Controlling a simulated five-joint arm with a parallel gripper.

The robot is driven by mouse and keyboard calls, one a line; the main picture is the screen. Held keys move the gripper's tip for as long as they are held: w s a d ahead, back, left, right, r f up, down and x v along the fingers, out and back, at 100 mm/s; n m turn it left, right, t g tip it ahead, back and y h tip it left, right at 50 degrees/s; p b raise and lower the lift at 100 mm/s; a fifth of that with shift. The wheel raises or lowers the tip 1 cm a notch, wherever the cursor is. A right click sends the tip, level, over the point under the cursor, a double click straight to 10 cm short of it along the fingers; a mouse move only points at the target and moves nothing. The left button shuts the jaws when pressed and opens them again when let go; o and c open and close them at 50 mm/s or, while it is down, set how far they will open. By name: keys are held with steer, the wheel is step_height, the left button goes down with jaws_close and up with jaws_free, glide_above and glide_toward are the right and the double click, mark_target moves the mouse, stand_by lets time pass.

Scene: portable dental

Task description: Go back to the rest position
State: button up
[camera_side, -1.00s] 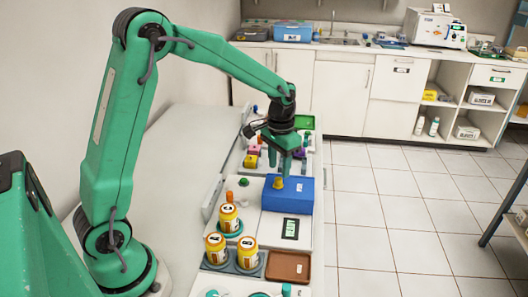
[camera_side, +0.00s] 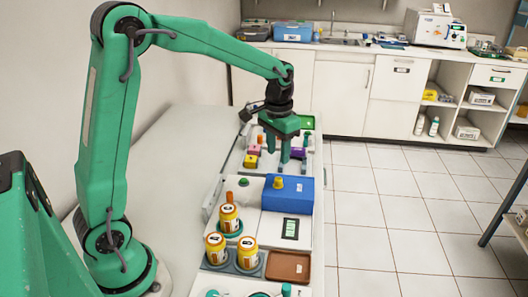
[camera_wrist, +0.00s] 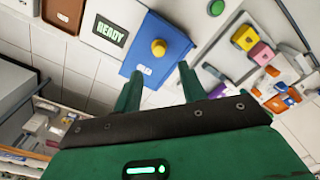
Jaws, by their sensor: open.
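My gripper (camera_side: 278,152) is green, with its two fingers apart and nothing between them. In the side view it hangs fingers down above the far part of the white work unit, just behind the blue box (camera_side: 300,195). In the wrist view, the two fingers (camera_wrist: 160,88) point toward the blue box (camera_wrist: 152,52) and its yellow knob (camera_wrist: 158,47). The fingers look clear of the box and the knob.
Yellow jars (camera_side: 247,252) stand at the near end of the unit, beside a brown tray (camera_side: 288,266). A READY display (camera_side: 290,229) sits by the blue box. Small coloured blocks (camera_side: 252,150) lie left of my gripper.

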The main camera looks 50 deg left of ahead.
steer(key=s+d+r+t, duration=0.2)
steer(key=s+r, duration=0.1)
steer(key=s, duration=0.7)
steer(key=s+d+r+t, duration=0.1)
steer(key=s+r+t, duration=0.2)
steer(key=s, duration=0.8)
steer(key=shift+d+r, duration=0.4)
steer(key=shift+r, duration=0.4)
